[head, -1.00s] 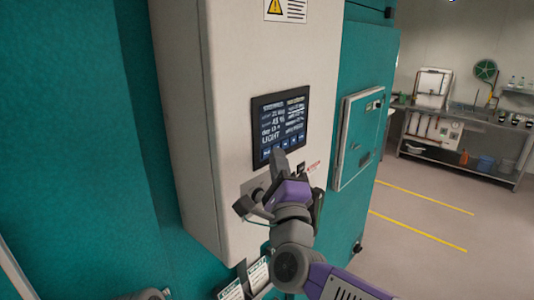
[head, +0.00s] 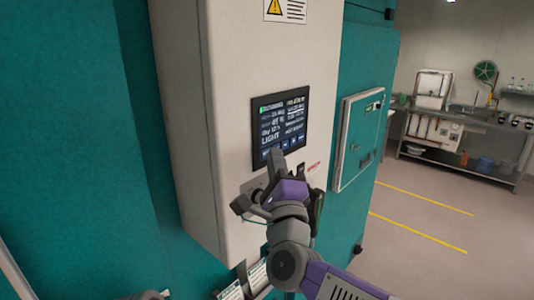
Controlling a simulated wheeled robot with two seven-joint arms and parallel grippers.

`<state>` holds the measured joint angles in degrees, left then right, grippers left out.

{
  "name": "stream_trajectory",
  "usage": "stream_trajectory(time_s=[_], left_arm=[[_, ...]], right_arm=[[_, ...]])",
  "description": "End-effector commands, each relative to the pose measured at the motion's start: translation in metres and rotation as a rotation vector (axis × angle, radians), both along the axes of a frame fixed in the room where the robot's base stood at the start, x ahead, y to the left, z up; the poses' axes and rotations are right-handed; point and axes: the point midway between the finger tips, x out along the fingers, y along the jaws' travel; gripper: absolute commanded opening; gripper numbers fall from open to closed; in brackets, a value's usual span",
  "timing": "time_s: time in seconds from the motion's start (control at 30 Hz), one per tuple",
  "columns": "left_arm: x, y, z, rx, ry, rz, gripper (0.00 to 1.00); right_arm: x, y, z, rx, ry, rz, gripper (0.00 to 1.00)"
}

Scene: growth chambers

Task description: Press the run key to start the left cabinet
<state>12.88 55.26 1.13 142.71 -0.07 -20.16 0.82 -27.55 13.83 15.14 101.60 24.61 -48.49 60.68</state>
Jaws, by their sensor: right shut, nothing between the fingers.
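The control screen (head: 279,125) is a dark panel on the pale grey box (head: 232,70) fixed to the teal cabinet (head: 70,120). It shows white text, including the word LIGHT, and a small green mark at its top left. A row of blue keys (head: 297,142) runs along its lower edge; their labels are too small to read. My right gripper (head: 277,160) is shut and empty, its tip at the lower edge of the screen, covering part of the key row. I cannot tell whether the tip touches the screen.
A warning label (head: 286,10) is above the screen. Papers in a holder (head: 257,277) hang below the box. A framed hatch (head: 358,138) is on the teal wall to the right. Open floor with yellow lines (head: 420,232) leads to a steel bench (head: 465,155).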

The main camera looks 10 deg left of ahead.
Motion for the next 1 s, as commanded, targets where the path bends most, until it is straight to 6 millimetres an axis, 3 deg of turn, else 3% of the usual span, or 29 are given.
stream_trajectory(time_s=[0.3,0.67,1.0], left_arm=[[0.000,0.000,-0.015,0.000,0.000,0.000,0.43],[0.000,0.000,-0.015,0.000,0.000,0.000,0.43],[0.000,0.000,-0.038,0.000,0.000,0.000,0.43]], right_arm=[[-0.008,-0.011,-0.002,0.001,-0.001,0.000,0.00],[-0.009,-0.013,-0.001,0.000,0.000,0.000,0.00],[-0.028,-0.039,-0.002,0.001,-0.002,-0.002,0.00]])
